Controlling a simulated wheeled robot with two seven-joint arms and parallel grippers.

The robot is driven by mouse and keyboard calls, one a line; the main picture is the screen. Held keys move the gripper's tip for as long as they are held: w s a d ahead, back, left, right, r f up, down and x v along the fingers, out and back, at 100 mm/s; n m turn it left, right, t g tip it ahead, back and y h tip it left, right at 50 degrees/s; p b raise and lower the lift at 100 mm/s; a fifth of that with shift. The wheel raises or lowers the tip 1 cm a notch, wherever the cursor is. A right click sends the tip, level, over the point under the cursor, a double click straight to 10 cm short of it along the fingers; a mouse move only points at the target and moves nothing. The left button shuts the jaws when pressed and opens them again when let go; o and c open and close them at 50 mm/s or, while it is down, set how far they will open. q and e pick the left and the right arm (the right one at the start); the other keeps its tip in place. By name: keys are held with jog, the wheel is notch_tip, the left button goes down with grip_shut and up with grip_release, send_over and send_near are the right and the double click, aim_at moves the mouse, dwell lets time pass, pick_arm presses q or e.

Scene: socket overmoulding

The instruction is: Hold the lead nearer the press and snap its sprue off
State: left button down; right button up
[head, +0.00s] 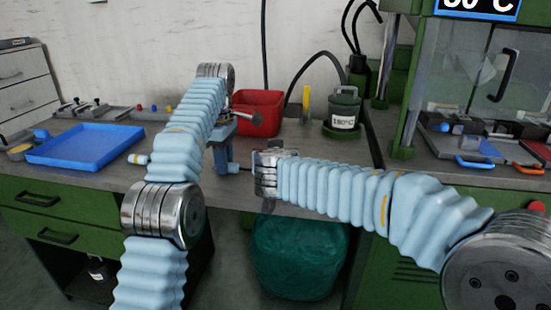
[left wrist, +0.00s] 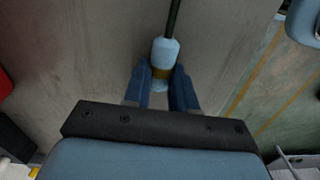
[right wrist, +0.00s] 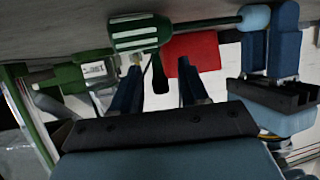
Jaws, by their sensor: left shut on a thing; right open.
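My left gripper (left wrist: 160,82) is shut on the light-blue end (left wrist: 165,52) of a lead, which has an orange-brown band. The lead's dark cable (left wrist: 174,15) runs away from the fingers. In the right wrist view this cable (right wrist: 203,25) runs from the light-blue end (right wrist: 254,18) to a green body with pale stripes (right wrist: 140,34). My right gripper (right wrist: 158,88) is open, with the green body just beyond its fingertips. I cannot make out the sprue for certain. Another light-blue end (head: 138,159) lies on the bench, its lead hidden behind my left arm.
A blue tray (head: 85,146) lies at the left of the bench. A red bin (head: 257,114) and a green pot with a temperature label (head: 343,111) stand at the back. The press (head: 480,90) is at the right. Bare bench (head: 320,150) shows in the middle.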

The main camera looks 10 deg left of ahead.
grip_shut()
dwell(0.3)
jog(key=c, duration=0.7)
grip_release()
grip_shut()
jog(key=shift+d, duration=0.2)
